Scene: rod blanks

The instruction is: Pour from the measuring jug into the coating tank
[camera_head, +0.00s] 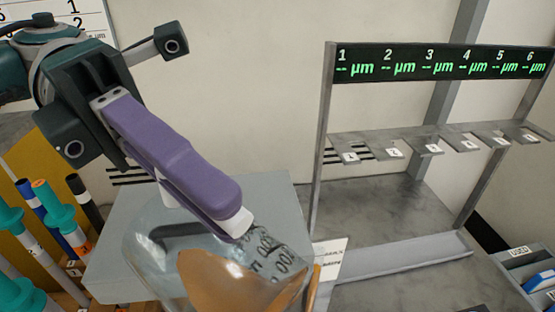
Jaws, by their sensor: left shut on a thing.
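My left gripper (236,222) reaches in from the upper left with purple fingers. It is shut on the clear measuring jug (150,245) at the jug's upper part. The jug is tilted and shows dark volume marks on its wall. Orange-brown liquid (225,280) lies inside it toward the lower right. The jug's lower part is cut off by the bottom edge. I cannot make out the coating tank for certain; a grey box-like block (265,190) stands behind the jug. My right gripper is not in view.
A grey metal rack (322,150) with a green-lit display numbered 1 to 6 (440,62) stands at the right. Rods with teal, blue and orange ends (60,215) stand at the left. A tray labelled USED (525,262) is at the lower right. A white label card (328,262) stands beside the jug.

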